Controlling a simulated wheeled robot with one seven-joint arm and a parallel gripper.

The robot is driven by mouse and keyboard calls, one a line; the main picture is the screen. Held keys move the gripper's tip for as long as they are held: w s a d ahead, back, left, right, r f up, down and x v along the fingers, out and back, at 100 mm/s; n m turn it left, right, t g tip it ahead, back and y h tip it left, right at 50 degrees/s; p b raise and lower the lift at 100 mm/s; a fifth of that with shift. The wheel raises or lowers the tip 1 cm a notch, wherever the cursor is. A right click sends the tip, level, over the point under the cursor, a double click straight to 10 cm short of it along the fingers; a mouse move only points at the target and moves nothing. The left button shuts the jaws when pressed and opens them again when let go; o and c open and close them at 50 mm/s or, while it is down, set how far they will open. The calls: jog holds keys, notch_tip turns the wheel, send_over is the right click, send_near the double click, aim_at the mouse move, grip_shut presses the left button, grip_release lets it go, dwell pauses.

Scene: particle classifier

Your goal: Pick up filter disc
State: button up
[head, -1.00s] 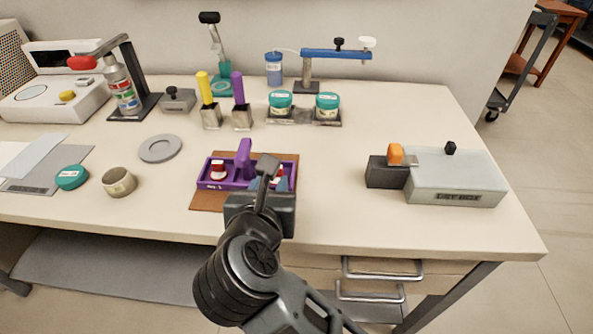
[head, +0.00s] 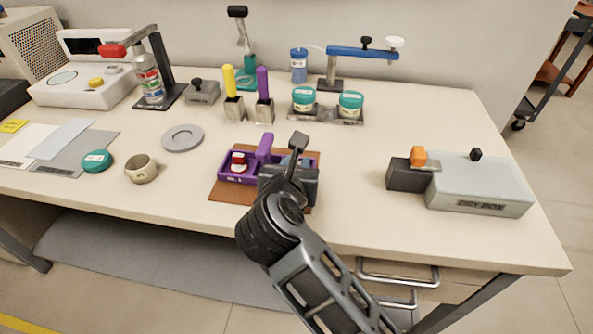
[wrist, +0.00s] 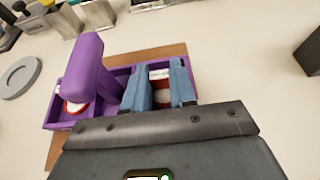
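A purple tray (head: 238,179) with an upright purple handle (head: 264,148) sits on a brown mat; the tray also shows in the wrist view (wrist: 57,112). A red-and-white round piece (head: 239,162) is in its left compartment. A second red-and-white piece (wrist: 160,76), possibly the filter disc, is in the right compartment. My gripper (wrist: 161,68) reaches into that compartment, its blue fingers apart on either side of this piece. Whether they touch it is unclear. In the head view my wrist hides most of this compartment. A flat grey ring (head: 183,138) lies at the left.
A dry box (head: 480,185) is at right. The table between tray and box is clear.

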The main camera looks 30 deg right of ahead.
grip_shut()
jog(key=shift+r, duration=0.15)
jog(key=shift+r, duration=0.2)
notch_tip(320, 180, up, 4)
jog(key=shift+f+p, duration=0.2)
jog(key=shift+p, duration=0.1)
jog(key=s+d+r+p, duration=0.1)
jog(key=s+d+r, duration=0.5)
jog(key=s, duration=0.3)
jog(key=shift+s+d+r, duration=0.2)
jog(key=shift+d+r, duration=0.2)
jog(key=shift+d, duration=0.1)
